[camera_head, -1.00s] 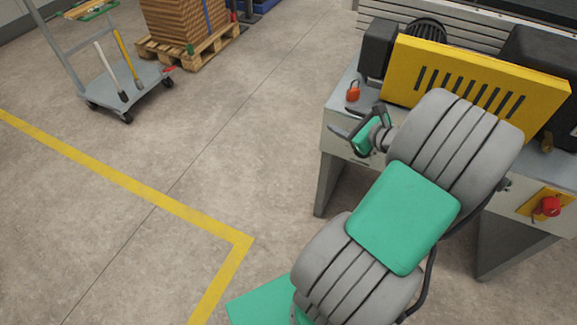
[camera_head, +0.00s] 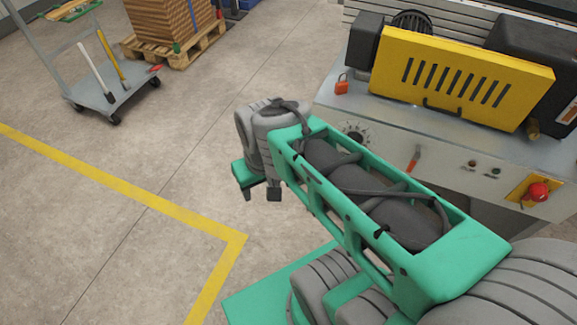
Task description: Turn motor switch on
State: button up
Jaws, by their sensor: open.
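The machine's front panel (camera_head: 440,165) faces me at the right. It carries a round dial (camera_head: 356,131), a small switch with an orange-red lever (camera_head: 413,158), two small dark round parts (camera_head: 484,167) and a red knob (camera_head: 538,192) on a yellow plate. No label is readable, so I cannot tell which is the motor switch. My gripper (camera_head: 258,190) is open and points downward, left of the panel and apart from it. Nothing shows between its fingers. My green and grey arm crosses in front of the panel's lower part and hides some of it.
A yellow slotted guard (camera_head: 460,80) and an orange padlock (camera_head: 342,85) are on top of the machine. A grey cart (camera_head: 112,85) and a loaded pallet (camera_head: 175,45) stand far left. The floor left of my arm is clear, with a yellow line.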

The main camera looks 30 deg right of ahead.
aim_at(539, 191)
jog(key=z, duration=0.9)
jog(key=k, duration=1.2)
jog(key=z, duration=1.5)
jog(key=i, duration=0.5)
jog(key=u, duration=0.05)
